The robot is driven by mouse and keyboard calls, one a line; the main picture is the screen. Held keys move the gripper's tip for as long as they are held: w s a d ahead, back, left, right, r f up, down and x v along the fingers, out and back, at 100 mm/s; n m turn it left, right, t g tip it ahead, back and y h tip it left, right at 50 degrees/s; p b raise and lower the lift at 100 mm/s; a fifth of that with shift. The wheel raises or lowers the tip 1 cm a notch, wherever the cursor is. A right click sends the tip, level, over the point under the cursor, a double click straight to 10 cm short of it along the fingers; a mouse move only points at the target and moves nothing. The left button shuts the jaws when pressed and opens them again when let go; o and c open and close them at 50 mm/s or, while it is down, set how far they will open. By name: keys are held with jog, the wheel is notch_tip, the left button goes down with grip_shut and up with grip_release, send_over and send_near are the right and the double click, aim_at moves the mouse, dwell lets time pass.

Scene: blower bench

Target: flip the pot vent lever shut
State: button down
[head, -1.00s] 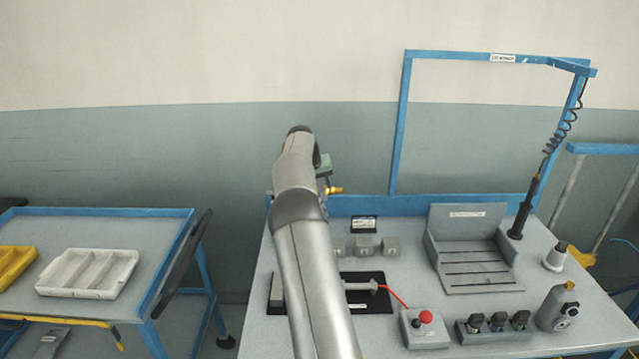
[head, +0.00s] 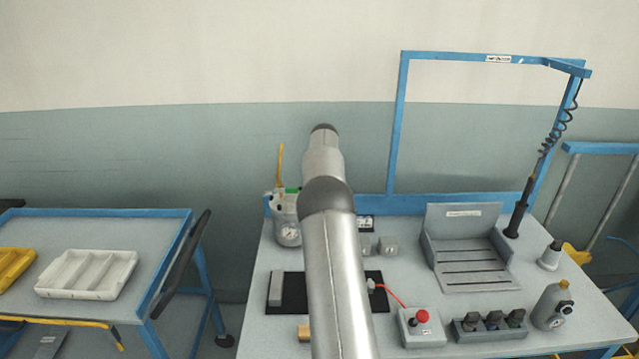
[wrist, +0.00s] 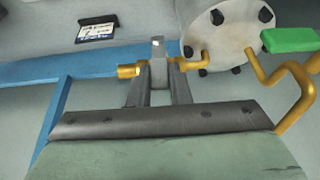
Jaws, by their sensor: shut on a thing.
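The pot (head: 288,232) is a grey vessel with a gauge at the back left of the bench in the head view. Its bolted lid also shows at the top of the wrist view (wrist: 228,35). A brass vent fitting (wrist: 128,70) joins the lid by a short bent pipe. A grey upright lever tab (wrist: 158,47) stands on it. My gripper (wrist: 158,72) is shut on this vent lever; the fingers partly hide the contact. A bent brass rod with a green grip (wrist: 290,39) is to the right. In the head view, my arm hides the gripper.
The blue bench rail (wrist: 85,70) runs behind the fitting. Grey blocks (head: 388,246), a red-button box (head: 422,327) and a slotted grey stand (head: 472,265) are on the bench. A cart with a white tray (head: 87,275) stands left, with a gap between.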

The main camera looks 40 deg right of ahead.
jog(key=c, duration=1.3)
grip_release()
jog(key=shift+c, duration=0.2)
jog(key=b+v, duration=0.2)
jog(key=v, duration=1.5)
jog(key=shift+r+b, duration=0.25)
jog(key=shift+b, duration=0.05)
jog(key=shift+s, duration=0.15)
